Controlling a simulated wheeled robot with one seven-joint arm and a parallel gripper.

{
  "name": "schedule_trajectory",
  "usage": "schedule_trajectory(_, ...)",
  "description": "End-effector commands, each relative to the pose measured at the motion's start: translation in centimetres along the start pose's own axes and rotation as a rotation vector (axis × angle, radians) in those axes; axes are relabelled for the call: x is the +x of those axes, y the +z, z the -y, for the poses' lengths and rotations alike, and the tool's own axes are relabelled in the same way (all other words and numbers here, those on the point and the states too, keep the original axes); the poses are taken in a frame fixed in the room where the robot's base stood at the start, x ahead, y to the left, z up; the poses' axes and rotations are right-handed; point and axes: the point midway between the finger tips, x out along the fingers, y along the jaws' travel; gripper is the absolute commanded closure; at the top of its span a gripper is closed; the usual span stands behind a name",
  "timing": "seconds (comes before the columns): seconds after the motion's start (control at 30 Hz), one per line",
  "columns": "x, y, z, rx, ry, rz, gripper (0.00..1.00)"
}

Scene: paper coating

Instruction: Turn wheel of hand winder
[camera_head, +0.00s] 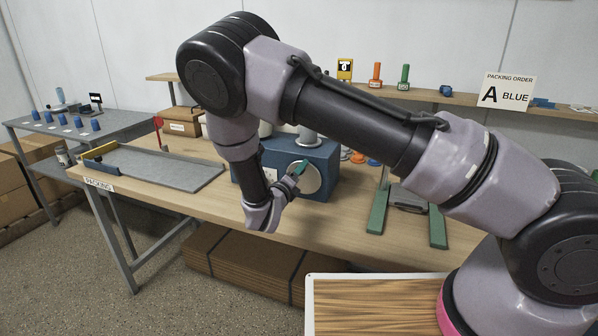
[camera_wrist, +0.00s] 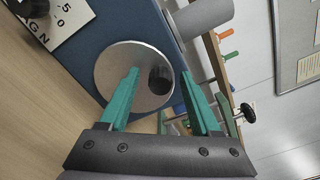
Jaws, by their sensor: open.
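The hand winder is a blue box (camera_head: 325,160) on the packing table, with a grey disc wheel (camera_head: 312,182) on its front face. In the wrist view the wheel (camera_wrist: 112,72) fills the upper middle, with a dark round knob (camera_wrist: 160,80) near its right edge. My gripper (camera_wrist: 160,74) has teal fingers and is open. In that view the knob appears between the two fingertips, with one finger over the wheel; I cannot tell whether they touch. In the head view my gripper (camera_head: 300,167) is in front of the wheel and partly covers it.
A grey tray (camera_head: 170,172) lies left of the winder on the packing table (camera_head: 215,195). A green-legged stand (camera_head: 377,215) is to the right. A back shelf (camera_head: 460,100) holds orange and green tools and a sign. A wood-topped surface (camera_head: 370,305) is in front.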

Motion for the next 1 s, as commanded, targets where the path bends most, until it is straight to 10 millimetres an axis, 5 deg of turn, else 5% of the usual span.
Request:
schedule_trajectory(0.4, 0.96, 0.0, 0.02, 0.001, 0.0, 0.0, 0.36)
schedule_trajectory(0.57, 0.95, 0.0, 0.02, 0.001, 0.0, 0.0, 0.97)
schedule_trajectory(1.0, 0.92, -0.26, 0.19, 0.063, -0.001, 0.0, 1.0)
